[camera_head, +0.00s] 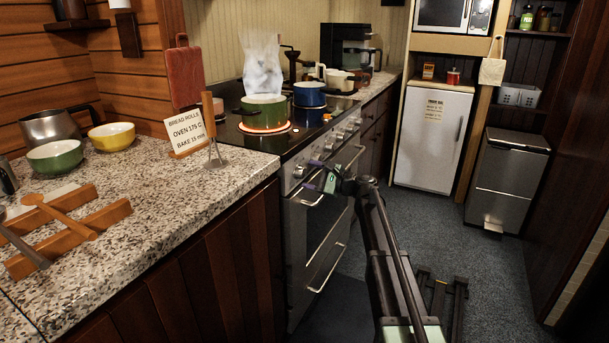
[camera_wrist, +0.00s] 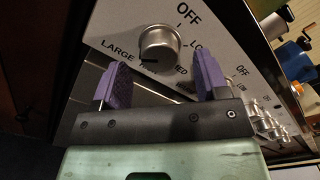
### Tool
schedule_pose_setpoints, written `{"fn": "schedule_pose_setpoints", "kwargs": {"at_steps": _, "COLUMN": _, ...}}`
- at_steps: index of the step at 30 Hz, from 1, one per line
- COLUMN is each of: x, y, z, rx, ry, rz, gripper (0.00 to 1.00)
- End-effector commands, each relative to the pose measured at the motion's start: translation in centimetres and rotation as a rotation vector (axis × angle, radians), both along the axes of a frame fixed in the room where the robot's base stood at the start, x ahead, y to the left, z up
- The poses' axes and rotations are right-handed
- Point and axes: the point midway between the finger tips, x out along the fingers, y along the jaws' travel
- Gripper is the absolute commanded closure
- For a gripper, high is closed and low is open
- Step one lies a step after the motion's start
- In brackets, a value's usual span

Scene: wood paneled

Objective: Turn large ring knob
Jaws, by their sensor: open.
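The large ring knob (camera_wrist: 160,43) is a round silver knob on the stove's front panel, beside the word LARGE, with OFF, LO and MED marks around it. Its dark pointer mark faces the lower side of the dial, by a partly hidden label. In the head view a silver knob (camera_head: 298,171) sits at the near end of the panel. My gripper (camera_wrist: 162,76) is open and empty. Its two purple fingers lie either side of the knob's line, with the tips just short of it. My gripper also shows in the head view (camera_head: 322,179) at the stove front.
A green pot (camera_head: 264,108) steams on a glowing orange ring, with a blue pot (camera_head: 309,94) behind it. More knobs (camera_wrist: 268,123) line the panel. An oven handle (camera_head: 313,200) runs below. The granite counter (camera_head: 120,215) stands left; the floor is open to the right.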

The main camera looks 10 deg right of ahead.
Motion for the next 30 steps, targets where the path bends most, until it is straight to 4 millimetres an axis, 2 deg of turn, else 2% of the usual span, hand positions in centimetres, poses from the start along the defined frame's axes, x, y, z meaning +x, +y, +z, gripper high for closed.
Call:
{"fn": "schedule_pose_setpoints", "kwargs": {"at_steps": 3, "x": 1.3, "y": 1.5, "z": 0.0, "rx": -0.001, "ry": -0.001, "rz": 0.0, "gripper": 0.32}}
{"fn": "schedule_pose_setpoints", "kwargs": {"at_steps": 6, "x": 1.6, "y": 2.1, "z": 0.0, "rx": -0.001, "ry": 0.0, "rz": 0.001, "gripper": 0.32}}
{"fn": "schedule_pose_setpoints", "kwargs": {"at_steps": 13, "x": 1.6, "y": 2.2, "z": 0.0, "rx": -0.001, "ry": -0.001, "rz": 0.0, "gripper": 0.32}}
{"fn": "schedule_pose_setpoints", "kwargs": {"at_steps": 23, "x": 1.6, "y": 2.2, "z": 0.0, "rx": -0.001, "ry": 0.0, "rz": 0.001, "gripper": 0.82}}
{"fn": "schedule_pose_setpoints", "kwargs": {"at_steps": 30, "x": 1.6, "y": 2.2, "z": 0.0, "rx": -0.012, "ry": -0.015, "rz": 0.001, "gripper": 0.82}}
